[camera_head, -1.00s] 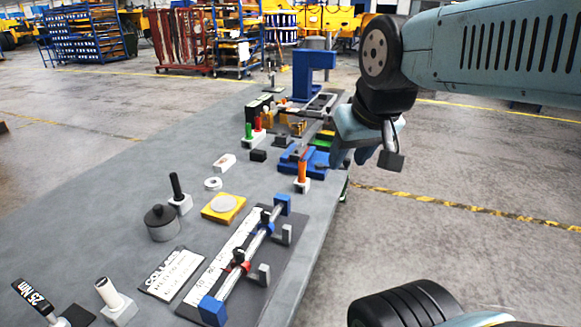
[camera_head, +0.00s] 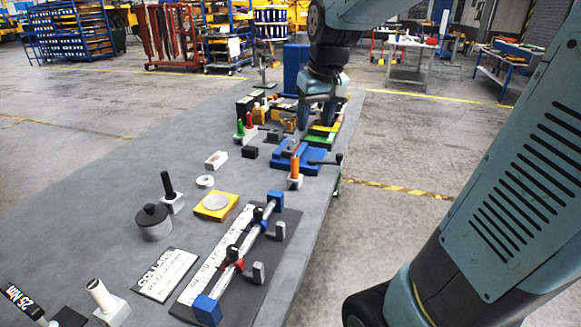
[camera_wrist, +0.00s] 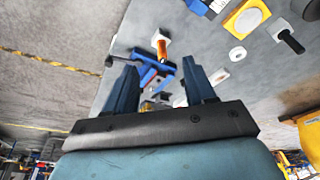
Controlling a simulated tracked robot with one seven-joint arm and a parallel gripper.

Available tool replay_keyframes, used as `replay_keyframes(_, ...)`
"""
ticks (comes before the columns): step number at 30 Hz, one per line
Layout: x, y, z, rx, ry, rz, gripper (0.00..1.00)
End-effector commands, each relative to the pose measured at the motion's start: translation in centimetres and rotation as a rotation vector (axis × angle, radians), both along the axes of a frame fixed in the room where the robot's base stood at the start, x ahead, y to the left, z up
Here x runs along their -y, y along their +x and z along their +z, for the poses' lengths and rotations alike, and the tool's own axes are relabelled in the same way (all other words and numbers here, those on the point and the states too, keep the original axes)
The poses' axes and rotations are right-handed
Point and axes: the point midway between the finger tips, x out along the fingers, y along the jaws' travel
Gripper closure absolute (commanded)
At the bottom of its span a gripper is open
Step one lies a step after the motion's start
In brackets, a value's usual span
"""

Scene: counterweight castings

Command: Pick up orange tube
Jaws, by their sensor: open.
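The orange tube (camera_head: 294,167) stands upright in a small white block (camera_head: 295,183) near the right edge of the grey table, in front of a blue vise. In the wrist view the orange tube (camera_wrist: 162,48) shows above and between my fingertips, with a gap to them. My gripper (camera_head: 316,122) hangs pointing down over the far right part of the table, beyond the tube and the vise. Its two blue fingers (camera_wrist: 162,72) are apart and nothing is between them that I can see them touching.
A blue vise (camera_head: 300,156) with a dark handle sits right behind the tube. Green and red tubes (camera_head: 244,127) stand to the left. A rail fixture (camera_head: 240,255) lies in front. The table surface (camera_head: 110,190) at left is clear.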

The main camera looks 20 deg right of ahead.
Motion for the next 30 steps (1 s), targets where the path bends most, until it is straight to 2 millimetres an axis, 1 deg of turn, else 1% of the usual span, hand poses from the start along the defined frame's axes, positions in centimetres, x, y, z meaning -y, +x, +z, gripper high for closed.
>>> replay_keyframes(1, 0.1, 1.5, -0.6, -0.022, -0.002, 0.007, 0.46)
replay_keyframes(6, 0.2, 6.0, -2.4, -0.082, -0.011, 0.033, 0.46)
replay_keyframes(9, 0.2, 8.1, -3.5, -0.110, -0.016, 0.045, 0.46)
replay_keyframes(12, 0.3, 9.7, -4.4, -0.129, -0.020, 0.055, 0.46)
replay_keyframes(16, 0.3, 10.9, -5.2, -0.145, -0.023, 0.061, 0.46)
replay_keyframes(20, 0.3, 11.3, -6.0, -0.151, -0.025, 0.063, 0.46)
replay_keyframes(23, 0.3, 11.4, -7.4, -0.154, -0.024, 0.064, 0.46)
replay_keyframes(30, 0.1, 11.9, -11.5, -0.153, -0.024, 0.065, 0.46)
